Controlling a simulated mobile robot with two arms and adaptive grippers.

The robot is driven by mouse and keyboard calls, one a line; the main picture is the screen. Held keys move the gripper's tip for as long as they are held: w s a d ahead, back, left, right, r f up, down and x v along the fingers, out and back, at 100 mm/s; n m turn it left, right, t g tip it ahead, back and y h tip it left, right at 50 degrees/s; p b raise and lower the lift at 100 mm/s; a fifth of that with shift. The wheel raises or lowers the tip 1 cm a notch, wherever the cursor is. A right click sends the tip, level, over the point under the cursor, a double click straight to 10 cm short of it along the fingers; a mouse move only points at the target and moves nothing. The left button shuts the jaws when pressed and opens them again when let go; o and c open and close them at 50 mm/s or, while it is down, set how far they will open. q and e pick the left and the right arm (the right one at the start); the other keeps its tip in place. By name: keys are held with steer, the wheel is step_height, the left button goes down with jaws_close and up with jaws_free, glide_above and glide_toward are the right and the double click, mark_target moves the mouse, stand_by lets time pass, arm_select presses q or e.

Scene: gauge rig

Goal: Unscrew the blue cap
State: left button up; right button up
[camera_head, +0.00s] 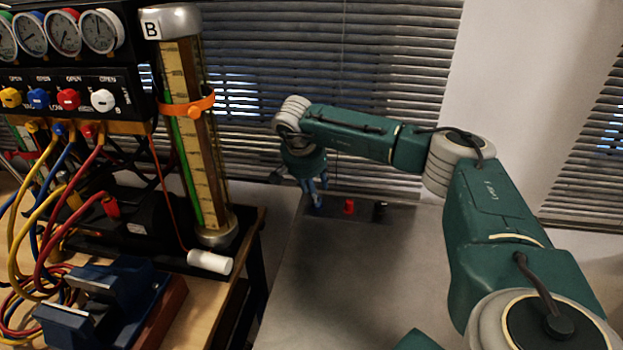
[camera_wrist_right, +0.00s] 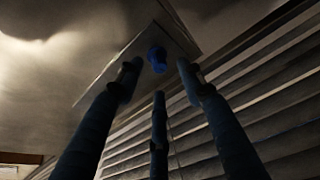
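In the right wrist view the blue cap (camera_wrist_right: 157,58) stands on a plate (camera_wrist_right: 177,42). The three dark blue fingers of my right gripper (camera_wrist_right: 160,76) are spread apart around the line to the cap. The cap shows between and beyond the fingertips, with nothing gripped. In the head view my right gripper (camera_head: 315,192) points down over the left end of the plate (camera_head: 405,214), beside a red cap (camera_head: 349,206). There the blue cap is hard to tell from the bluish fingers. My left gripper is in neither view.
A black cap (camera_head: 380,209) stands right of the red one. At left are a gauge panel (camera_head: 65,75) with hoses, a glass column (camera_head: 190,130) marked B and a blue cradle (camera_head: 110,290). Window blinds (camera_head: 330,50) hang behind. The grey tabletop (camera_head: 345,290) in front is clear.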

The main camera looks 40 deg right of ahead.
steer(key=shift+x, duration=1.75)
